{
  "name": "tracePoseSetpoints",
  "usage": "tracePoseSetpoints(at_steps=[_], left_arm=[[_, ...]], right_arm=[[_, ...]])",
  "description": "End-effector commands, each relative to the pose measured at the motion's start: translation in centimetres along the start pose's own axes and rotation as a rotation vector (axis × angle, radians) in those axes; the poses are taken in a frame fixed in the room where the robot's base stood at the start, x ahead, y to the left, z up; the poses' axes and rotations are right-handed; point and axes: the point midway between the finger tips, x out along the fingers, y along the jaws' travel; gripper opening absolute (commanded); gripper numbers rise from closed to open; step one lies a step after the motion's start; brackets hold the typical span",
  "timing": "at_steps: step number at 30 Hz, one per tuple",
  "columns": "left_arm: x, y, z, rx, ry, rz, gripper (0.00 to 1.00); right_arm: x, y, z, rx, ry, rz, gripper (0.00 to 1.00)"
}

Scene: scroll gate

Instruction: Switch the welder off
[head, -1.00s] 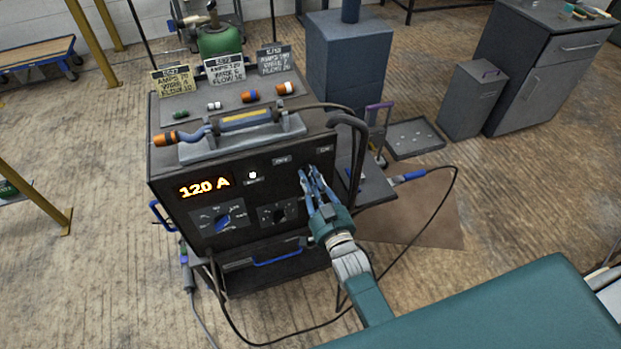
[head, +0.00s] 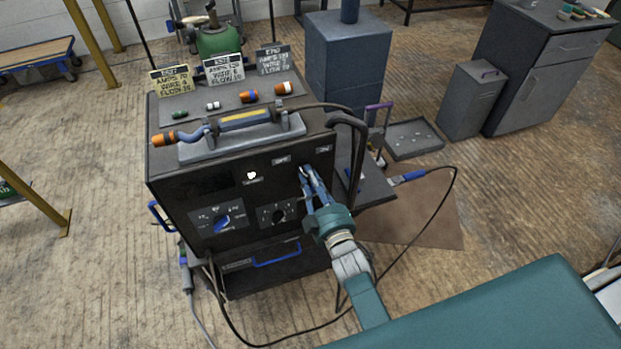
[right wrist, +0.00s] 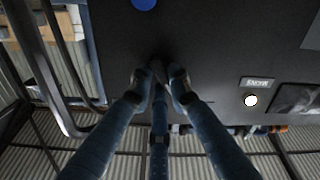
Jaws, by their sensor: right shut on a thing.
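The welder (head: 170,185) is a dark box with knobs on its front panel. Its display window (head: 206,183) is dark, with no digits lit. A small white light (head: 251,175) shows on the panel, also in the right wrist view (right wrist: 251,100). My right gripper (head: 308,174) is at the upper right of the front panel, below two small labels. In the right wrist view its fingers (right wrist: 160,78) are closed around a dark switch lever (right wrist: 157,68), mostly hidden between the fingertips. My left gripper is not in view.
A hose arch (head: 358,140) stands right of the panel. A cable loops over the floor at right. A dark cabinet (head: 540,70) stands behind right.

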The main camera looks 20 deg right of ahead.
Motion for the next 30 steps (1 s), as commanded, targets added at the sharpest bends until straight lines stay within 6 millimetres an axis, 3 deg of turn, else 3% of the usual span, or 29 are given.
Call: tracePoseSetpoints(at_steps=[10, 26, 27, 30], left_arm=[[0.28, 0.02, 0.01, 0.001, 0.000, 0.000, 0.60], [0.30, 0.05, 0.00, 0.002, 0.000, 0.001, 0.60], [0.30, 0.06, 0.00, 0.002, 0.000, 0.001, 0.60], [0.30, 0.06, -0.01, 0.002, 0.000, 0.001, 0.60]], right_arm=[[-0.02, -0.02, -0.04, -0.143, 0.000, 0.000, 0.00], [-0.02, -0.02, -0.07, -0.170, 0.000, -0.001, 0.00], [-0.02, -0.02, -0.06, -0.170, 0.000, -0.001, 0.20], [-0.02, -0.03, -0.07, -0.169, 0.000, -0.001, 0.37]])
